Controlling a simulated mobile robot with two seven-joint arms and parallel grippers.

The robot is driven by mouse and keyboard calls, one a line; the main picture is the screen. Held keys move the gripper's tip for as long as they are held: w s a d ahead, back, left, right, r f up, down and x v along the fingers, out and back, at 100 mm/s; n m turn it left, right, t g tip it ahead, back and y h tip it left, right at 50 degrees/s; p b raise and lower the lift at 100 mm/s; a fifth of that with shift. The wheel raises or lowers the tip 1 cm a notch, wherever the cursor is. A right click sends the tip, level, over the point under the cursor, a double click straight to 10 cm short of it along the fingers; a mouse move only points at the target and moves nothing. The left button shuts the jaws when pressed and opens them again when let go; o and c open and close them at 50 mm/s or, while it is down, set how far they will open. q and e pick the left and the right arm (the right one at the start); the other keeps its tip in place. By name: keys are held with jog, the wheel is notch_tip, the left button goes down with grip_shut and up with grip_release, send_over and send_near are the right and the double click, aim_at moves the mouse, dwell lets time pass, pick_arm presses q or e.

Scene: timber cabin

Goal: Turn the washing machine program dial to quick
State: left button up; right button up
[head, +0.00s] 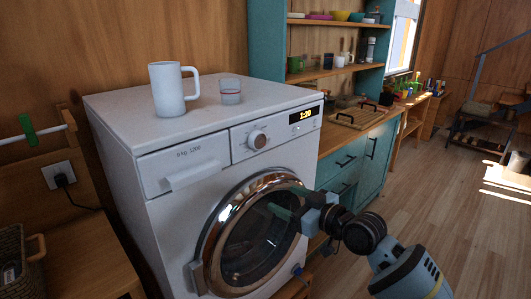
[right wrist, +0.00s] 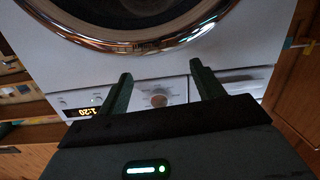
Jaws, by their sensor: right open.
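The white washing machine (head: 150,205) stands on the left in the head view. Its round program dial (head: 257,139) sits on the front panel, left of a lit display (head: 304,116) reading 1:20. The dial's marks are too small to read. My right gripper (head: 283,202) is in front of the round door, below the dial, and touches nothing that I can make out. In the right wrist view the picture is upside down; the dial (right wrist: 159,100) shows between the two open green fingers (right wrist: 163,85), beyond them. My left gripper is not in view.
A white mug (head: 168,90) and a small glass (head: 230,91) stand on the machine's top. The detergent drawer (head: 185,168) is left of the dial. A teal cabinet (head: 372,160) with a wooden counter stands to the right.

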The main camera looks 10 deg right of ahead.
jog(key=n+y, duration=0.2)
send_near(261, 141)
jog(key=shift+x, duration=4)
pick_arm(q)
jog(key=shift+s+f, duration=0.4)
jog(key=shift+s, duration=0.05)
pick_arm(e)
jog(key=shift+a+r, duration=0.1)
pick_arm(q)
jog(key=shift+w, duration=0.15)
pick_arm(e)
jog(key=shift+c, duration=0.2)
jog(key=c, duration=1)
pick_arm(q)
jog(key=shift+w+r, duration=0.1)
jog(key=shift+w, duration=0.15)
pick_arm(e)
jog(key=shift+o, duration=0.2)
jog(key=shift+m, duration=0.4)
